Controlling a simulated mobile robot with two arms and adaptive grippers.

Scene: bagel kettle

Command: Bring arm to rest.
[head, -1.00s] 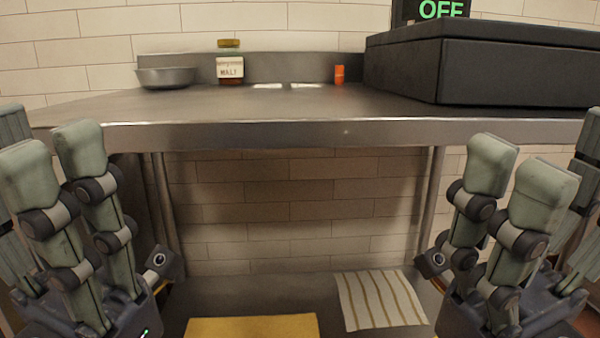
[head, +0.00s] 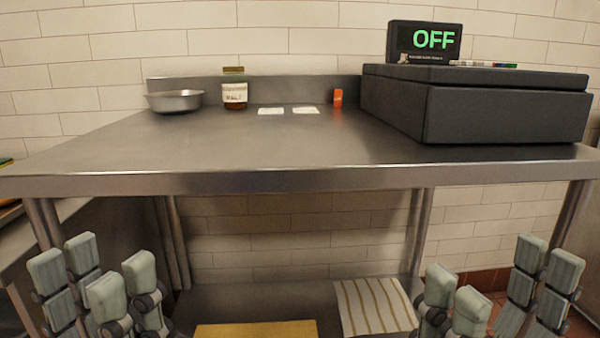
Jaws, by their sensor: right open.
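My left gripper (head: 93,274) is at the lower left of the head view. Its grey-green finger pads point up in the picture and stand apart, with nothing between them. My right gripper (head: 502,280) is at the lower right, also open and empty, its pads spread in much the same way. Both grippers show low in the picture, below the front edge of the steel table (head: 270,180), and touch nothing that I can see. The rest of both arms is cut off by the bottom of the picture.
On the tabletop are a metal bowl (head: 175,101), a labelled jar (head: 234,92), two white cards (head: 305,110), an orange item (head: 337,98) and a dark box (head: 490,105) with an "OFF" display (head: 433,39). A striped cloth (head: 374,306) and yellow board (head: 256,330) lie on the lower shelf.

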